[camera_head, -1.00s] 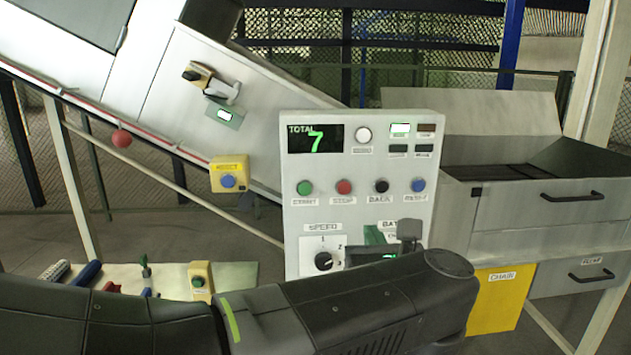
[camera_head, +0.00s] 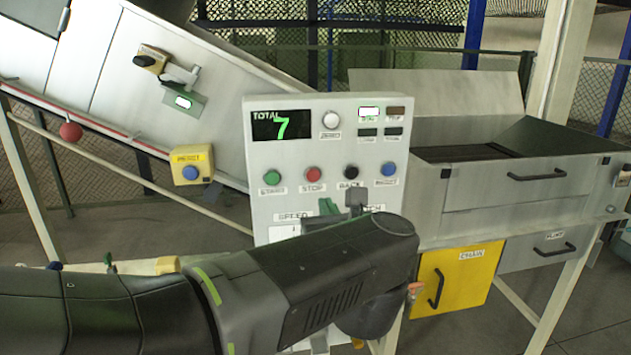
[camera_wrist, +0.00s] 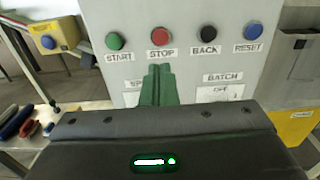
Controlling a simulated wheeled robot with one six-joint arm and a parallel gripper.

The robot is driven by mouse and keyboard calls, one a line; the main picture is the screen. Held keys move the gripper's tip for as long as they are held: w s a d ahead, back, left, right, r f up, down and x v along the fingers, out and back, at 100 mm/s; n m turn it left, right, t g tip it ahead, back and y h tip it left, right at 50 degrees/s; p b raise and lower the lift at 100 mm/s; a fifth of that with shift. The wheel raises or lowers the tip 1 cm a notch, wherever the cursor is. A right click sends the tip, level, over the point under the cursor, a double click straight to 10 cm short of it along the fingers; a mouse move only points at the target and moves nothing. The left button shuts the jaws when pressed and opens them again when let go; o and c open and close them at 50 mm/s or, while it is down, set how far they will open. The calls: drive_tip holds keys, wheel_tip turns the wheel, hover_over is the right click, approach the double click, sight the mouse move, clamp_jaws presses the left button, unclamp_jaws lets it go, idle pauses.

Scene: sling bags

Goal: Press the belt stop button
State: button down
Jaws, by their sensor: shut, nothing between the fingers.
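The red STOP button (camera_head: 313,174) is on the white control panel (camera_head: 262,212), between the green START button (camera_head: 272,178) and the black BACK button (camera_head: 351,172). The STOP button (camera_wrist: 160,37) also shows in the wrist view, at the upper middle. My gripper (camera_wrist: 158,70) is shut and empty. Its green fingertips point at the panel just below the STOP label in the wrist view. In the head view the gripper (camera_head: 328,206) is small and partly hidden by my arm. I cannot tell a gap between fingertips and panel.
The blue RESET button (camera_head: 388,169) is at the row's right end. A yellow box with a blue button (camera_head: 191,172) hangs on the sloping conveyor at left. A grey hopper with drawers (camera_head: 520,205) stands to the right. A yellow CHAIN door (camera_head: 455,275) is below.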

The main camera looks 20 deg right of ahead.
sight(313, 174)
drive_tip(key=p+x, duration=0.1)
drive_tip(key=x, duration=0.9)
drive_tip(key=shift+w+p, duration=0.1)
drive_tip(key=shift+p, duration=0.3)
drive_tip(key=shift+w+d, duration=0.1)
drive_tip(key=shift+w, duration=0.5)
drive_tip(key=shift+w+f, duration=0.1)
drive_tip(key=shift+w, duration=0.2)
drive_tip(key=shift+w+d+b, duration=0.1)
drive_tip(key=shift+w+b, duration=0.15)
drive_tip(key=shift+b, duration=0.1)
drive_tip(key=shift+w+r, duration=0.1)
drive_tip(key=shift+r, duration=0.15)
